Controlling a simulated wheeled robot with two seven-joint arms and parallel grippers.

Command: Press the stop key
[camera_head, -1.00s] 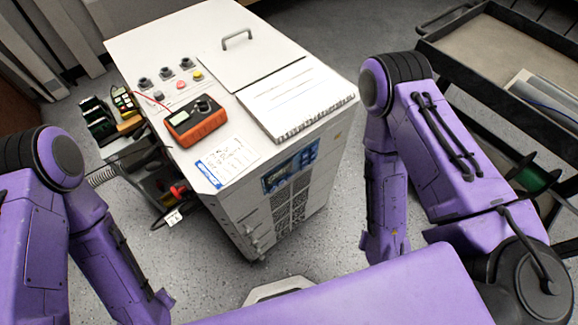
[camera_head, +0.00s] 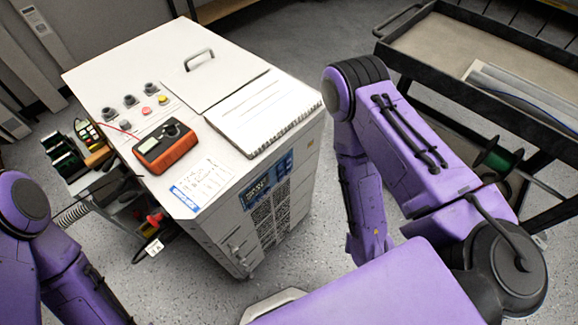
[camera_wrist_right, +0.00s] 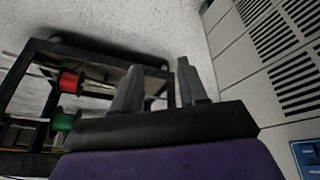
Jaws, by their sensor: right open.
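The white cabinet (camera_head: 130,75) stands in the middle left of the head view. Its front has a blue control panel (camera_head: 268,188) with a display and small keys; single keys are too small to tell apart, so I cannot pick out a stop key. An edge of a blue panel (camera_wrist_right: 308,158) shows at the lower right of the right wrist view. On the cabinet top are a red button (camera_head: 147,111) and a yellow one (camera_head: 163,99). My right gripper (camera_wrist_right: 158,85) is open and empty, apart from the cabinet. My left gripper is out of view.
An orange multimeter (camera_head: 165,146), a notebook (camera_head: 263,112) and a paper sheet (camera_head: 203,182) lie on the cabinet. A black cart (camera_head: 440,80) with a cable spool (camera_head: 500,158) stands at right. Grey floor lies clear between cabinet and cart.

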